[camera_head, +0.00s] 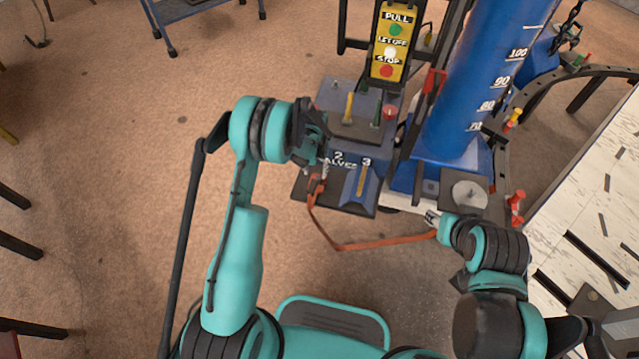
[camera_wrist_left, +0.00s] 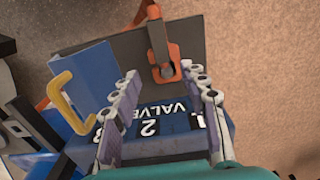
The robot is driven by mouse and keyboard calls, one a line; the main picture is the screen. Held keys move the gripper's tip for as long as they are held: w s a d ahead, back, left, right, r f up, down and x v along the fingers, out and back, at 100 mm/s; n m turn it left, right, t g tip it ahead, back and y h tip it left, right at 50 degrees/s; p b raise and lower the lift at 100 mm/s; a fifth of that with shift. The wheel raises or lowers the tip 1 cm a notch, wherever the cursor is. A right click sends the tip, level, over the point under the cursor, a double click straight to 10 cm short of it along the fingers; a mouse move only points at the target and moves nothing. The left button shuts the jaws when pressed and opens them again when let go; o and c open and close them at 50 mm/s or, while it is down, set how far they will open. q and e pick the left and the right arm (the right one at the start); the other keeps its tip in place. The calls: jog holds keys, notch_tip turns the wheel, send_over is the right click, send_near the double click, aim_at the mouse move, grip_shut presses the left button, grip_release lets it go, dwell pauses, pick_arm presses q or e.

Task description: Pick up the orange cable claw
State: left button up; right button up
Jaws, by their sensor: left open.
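The orange cable claw (camera_head: 316,184) rests at the left front of the blue valve unit's dark tray, with an orange strap running from it. In the left wrist view the claw (camera_wrist_left: 164,58) lies on the dark plate, just beyond the fingertips. My left gripper (camera_head: 324,170) is open above the valve unit; its spread, empty fingers (camera_wrist_left: 160,80) show in the wrist view, with the claw ahead of the gap between them. My right gripper (camera_head: 432,218) is at the right, close to the strap's far end; its jaws are too small to read.
The valve unit (camera_head: 340,159) carries yellow handles and numbered labels. Behind it stands a yellow button panel (camera_head: 391,42); a tall blue cylinder (camera_head: 490,75) rises to the right. The orange strap (camera_head: 375,243) loops in front. Open brown floor (camera_head: 110,150) lies left.

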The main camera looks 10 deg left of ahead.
aim_at(314, 181)
pick_arm(q)
notch_tip(314, 181, down, 2)
jog(key=shift+s+f+b, duration=0.1)
jog(key=shift+b, duration=0.3)
jog(key=f+b, duration=0.1)
jog(key=f, duration=0.1)
jog(key=f+b, duration=0.2)
jog(key=f, duration=0.1)
jog(key=shift+s+a, duration=0.1)
jog(key=shift+a, duration=0.1)
grip_shut()
